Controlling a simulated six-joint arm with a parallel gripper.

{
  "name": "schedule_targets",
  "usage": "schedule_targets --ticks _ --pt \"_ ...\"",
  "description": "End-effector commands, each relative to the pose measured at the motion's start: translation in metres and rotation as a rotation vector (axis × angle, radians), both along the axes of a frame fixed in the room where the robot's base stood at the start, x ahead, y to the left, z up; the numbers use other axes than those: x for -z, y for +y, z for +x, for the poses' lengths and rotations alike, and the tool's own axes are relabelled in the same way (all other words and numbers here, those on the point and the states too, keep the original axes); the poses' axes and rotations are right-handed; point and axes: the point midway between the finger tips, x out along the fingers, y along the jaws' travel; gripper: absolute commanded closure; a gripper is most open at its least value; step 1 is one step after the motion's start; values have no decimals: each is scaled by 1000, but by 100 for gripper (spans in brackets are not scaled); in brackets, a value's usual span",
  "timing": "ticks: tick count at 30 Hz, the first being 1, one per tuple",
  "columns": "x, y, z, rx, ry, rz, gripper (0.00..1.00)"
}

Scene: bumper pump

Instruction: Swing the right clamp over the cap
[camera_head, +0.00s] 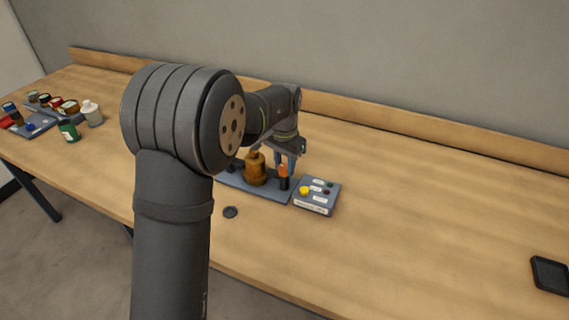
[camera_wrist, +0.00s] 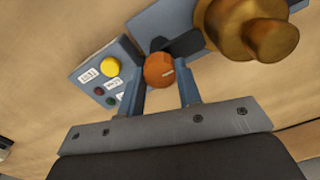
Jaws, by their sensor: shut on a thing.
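The right clamp (camera_head: 283,171) has an orange knob on a dark post and stands on the blue-grey base plate, right of the brass cap (camera_head: 255,170). In the wrist view, the clamp's orange knob (camera_wrist: 158,71) lies between the fingers of my gripper (camera_wrist: 162,84), which is shut on it. A dark clamp arm (camera_wrist: 184,45) extends from the knob toward the brass cap (camera_wrist: 235,25). I cannot tell whether it overlaps the cap. My gripper (camera_head: 285,160) comes down from above in the head view.
A control box (camera_head: 317,196) with a yellow button sits just right of the base plate (camera_head: 270,189). A dark disc (camera_head: 230,212) lies in front. Bottles and a tray (camera_head: 38,127) stand far left, and a black tray (camera_head: 550,274) far right. The table's right half is mostly clear.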

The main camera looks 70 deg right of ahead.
Motion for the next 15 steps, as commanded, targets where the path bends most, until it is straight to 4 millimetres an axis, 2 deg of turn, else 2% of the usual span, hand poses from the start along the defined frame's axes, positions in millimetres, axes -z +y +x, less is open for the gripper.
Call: schedule_targets --ticks 5,6,9,15 --pt "-1 0 0 1 -1 -1 91" --pt "-1 0 0 1 -1 -1 65" --pt "-1 0 0 0 -1 -1 47" --pt "0 0 0 0 -1 0 47"
